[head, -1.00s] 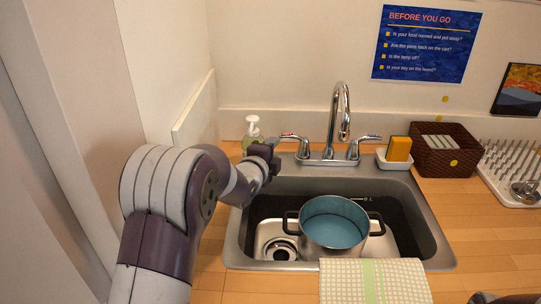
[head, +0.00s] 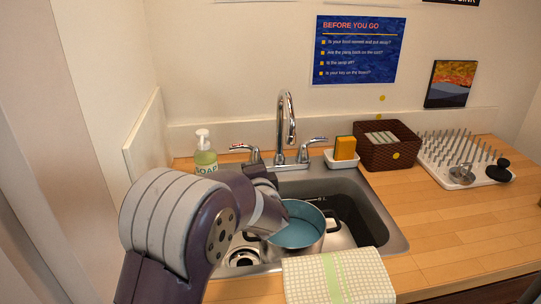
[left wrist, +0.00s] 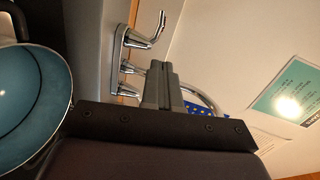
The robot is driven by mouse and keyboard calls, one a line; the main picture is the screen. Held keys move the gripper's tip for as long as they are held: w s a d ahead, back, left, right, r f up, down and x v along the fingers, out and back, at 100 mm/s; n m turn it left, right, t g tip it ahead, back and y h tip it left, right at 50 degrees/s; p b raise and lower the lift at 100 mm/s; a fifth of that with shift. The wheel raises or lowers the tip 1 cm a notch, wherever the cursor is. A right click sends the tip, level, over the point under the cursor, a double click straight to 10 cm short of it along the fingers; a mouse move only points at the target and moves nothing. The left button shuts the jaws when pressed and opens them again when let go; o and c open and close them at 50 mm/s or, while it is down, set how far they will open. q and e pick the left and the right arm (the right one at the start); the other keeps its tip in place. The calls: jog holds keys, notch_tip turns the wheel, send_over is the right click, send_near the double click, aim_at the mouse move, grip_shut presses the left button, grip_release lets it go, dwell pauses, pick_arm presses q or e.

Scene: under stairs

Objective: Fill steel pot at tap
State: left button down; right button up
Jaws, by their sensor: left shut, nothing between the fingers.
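The steel pot (head: 303,232) with a blue inside stands in the sink (head: 398,240); my left arm hides its left part. In the left wrist view its blue inside (left wrist: 32,95) is at the left edge. I cannot tell whether it holds water. The chrome tap (head: 286,115) rises behind the sink, with a left lever (head: 243,149) and a right lever (head: 313,141). No stream shows below the spout. My left gripper (head: 262,172) is shut and empty, in front of the tap's left side; its fingers also show in the left wrist view (left wrist: 160,85). My right gripper is not in view.
A soap bottle (head: 205,155) stands left of the tap. A sponge in a white holder (head: 342,160), a brown basket (head: 390,150) and a drying rack (head: 465,165) stand to the right. A checked towel (head: 335,278) hangs over the front edge. The right counter is mostly clear.

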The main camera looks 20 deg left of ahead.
aim_at(238, 148)
pick_arm(q)
jog(key=shift+m+y, duration=0.3)
jog(key=x, duration=0.4)
jog(key=b+x, duration=0.1)
jog(key=x, duration=0.9)
jog(key=shift+s+a+f+b, duration=0.15)
jog(key=shift+a+f+b, duration=0.15)
jog(key=shift+a+f, duration=0.2)
jog(key=shift+r, duration=0.1)
